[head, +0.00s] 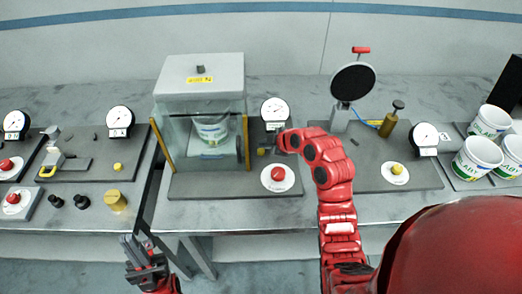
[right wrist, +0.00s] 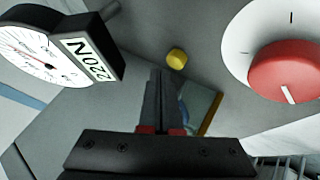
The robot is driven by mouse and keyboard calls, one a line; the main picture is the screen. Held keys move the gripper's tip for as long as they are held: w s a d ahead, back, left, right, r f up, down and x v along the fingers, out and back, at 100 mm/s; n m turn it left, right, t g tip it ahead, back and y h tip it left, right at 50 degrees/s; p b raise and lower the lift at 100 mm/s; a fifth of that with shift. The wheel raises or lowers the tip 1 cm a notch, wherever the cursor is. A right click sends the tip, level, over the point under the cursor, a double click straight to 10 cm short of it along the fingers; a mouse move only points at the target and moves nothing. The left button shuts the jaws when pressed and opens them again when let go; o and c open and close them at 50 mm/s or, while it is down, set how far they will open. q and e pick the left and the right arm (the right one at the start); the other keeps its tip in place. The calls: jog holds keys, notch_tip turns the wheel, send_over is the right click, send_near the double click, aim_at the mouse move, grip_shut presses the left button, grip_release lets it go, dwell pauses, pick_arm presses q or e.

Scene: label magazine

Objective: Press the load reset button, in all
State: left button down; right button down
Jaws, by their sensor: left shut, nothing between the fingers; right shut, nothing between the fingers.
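My right gripper (head: 264,150) is shut and empty, low over the grey plate of the middle station, between its dial gauge (head: 274,110) and a red button (head: 278,174) on a white disc. In the right wrist view its closed fingers (right wrist: 160,76) point toward a small yellow button (right wrist: 176,57), with a visible gap beside the tips. The red button (right wrist: 288,72) is at right there, and the gauge (right wrist: 40,55) marked 220N at left. No lettering shows which one is the load reset button. My left gripper (head: 134,248) is shut and empty, below the table's front edge.
A clear guard box (head: 200,75) holding a white tub (head: 211,130) stands left of my right gripper. Other stations have yellow buttons (head: 118,167) (head: 397,169) and gauges. White tubs (head: 478,155) stand at far right. My right forearm crosses the plates' gap.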

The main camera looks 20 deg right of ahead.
aim_at(264, 155)
jog(key=shift+f+b, duration=0.4)
jog(key=shift+b, duration=0.25)
jog(key=shift+f+b, duration=0.55)
jog(key=shift+b, duration=0.15)
dwell(0.5)
jog(key=shift+r, duration=0.9)
jog(key=shift+r, duration=0.1)
jog(key=shift+r+p, duration=0.3)
jog(key=shift+r, duration=2.2)
jog(key=shift+f, duration=0.1)
